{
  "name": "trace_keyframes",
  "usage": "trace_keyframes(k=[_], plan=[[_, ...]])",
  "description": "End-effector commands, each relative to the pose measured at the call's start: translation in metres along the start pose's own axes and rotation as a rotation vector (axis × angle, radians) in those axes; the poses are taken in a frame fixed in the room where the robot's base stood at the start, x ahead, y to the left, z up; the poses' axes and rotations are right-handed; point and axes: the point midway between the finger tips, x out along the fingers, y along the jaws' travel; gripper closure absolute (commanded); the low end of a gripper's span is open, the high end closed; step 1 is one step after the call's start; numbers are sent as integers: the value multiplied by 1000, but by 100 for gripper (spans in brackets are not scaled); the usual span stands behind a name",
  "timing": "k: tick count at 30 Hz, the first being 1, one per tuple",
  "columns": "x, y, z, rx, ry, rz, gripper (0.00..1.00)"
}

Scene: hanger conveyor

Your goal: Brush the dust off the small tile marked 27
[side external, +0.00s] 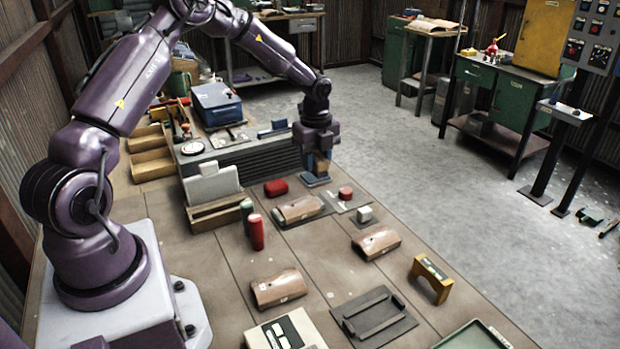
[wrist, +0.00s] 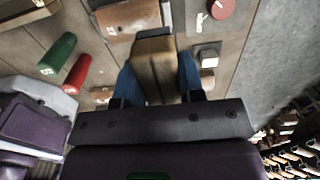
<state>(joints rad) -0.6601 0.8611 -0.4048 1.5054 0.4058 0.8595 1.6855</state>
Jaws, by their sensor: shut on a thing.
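My gripper (side external: 317,178) points down over the far part of the table. Its blue fingers (wrist: 157,78) are shut on a tan-brown block (wrist: 155,62), which also shows between them in the side view (side external: 322,164). It may be the brush; its bristles cannot be made out. Dust cannot be made out.
Brown curved blocks (side external: 302,209), (side external: 376,242), (side external: 278,288) lie on the table. Red (side external: 256,232) and green (side external: 247,213) cylinders stand left. A red piece (side external: 276,187), white block (side external: 365,213), yellow-black bridge (side external: 431,279) and dark tray (side external: 374,318) are also there.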

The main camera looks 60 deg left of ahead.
Motion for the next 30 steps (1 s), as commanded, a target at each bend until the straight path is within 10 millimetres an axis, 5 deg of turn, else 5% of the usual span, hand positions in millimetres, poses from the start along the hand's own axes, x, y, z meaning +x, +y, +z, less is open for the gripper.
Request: trace_keyframes(k=[11, 30], plan=[[19, 0, 0, 2, 1, 1, 83], [81, 1, -1, 1, 1, 2, 83]])
